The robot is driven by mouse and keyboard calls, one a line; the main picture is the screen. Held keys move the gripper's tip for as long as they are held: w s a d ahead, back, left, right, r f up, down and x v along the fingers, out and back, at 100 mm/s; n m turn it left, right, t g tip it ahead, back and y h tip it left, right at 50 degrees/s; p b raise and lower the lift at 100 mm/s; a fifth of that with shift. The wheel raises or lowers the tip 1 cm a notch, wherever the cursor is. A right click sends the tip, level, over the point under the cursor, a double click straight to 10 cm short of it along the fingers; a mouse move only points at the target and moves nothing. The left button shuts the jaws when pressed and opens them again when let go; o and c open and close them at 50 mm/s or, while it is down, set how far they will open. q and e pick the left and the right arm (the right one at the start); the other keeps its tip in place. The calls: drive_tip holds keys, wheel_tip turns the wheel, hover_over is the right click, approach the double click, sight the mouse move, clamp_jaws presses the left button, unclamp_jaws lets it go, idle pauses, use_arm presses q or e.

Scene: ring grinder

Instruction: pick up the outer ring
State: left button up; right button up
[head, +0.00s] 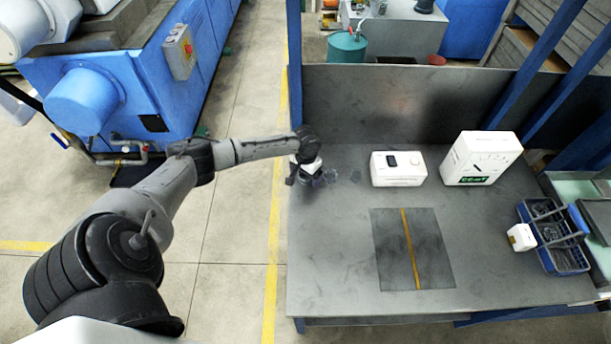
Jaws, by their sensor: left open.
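My left gripper (306,178) hangs over the far left part of the grey metal table (330,250), near the table's left edge. It is open, with its fingers pointing down. Small dark round shapes (330,174) lie close to its right side; they are too small and blurred to tell whether they are rings or marks on the table. A blue basket (562,262) at the table's right end holds several dark metal parts that look like rings. I cannot tell which one is the outer ring. My right gripper is not in view.
A flat white device (398,169) and a white box (481,159) stand at the back of the table. A dark mat (430,250) with a yellow stripe lies mid-table. A small white box (521,237) is beside the basket. The table's front left is clear.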

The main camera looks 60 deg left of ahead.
use_arm(q)
drive_tip(key=c, duration=1)
drive_tip(key=shift+c, duration=0.5)
drive_tip(key=shift+r, duration=0.15)
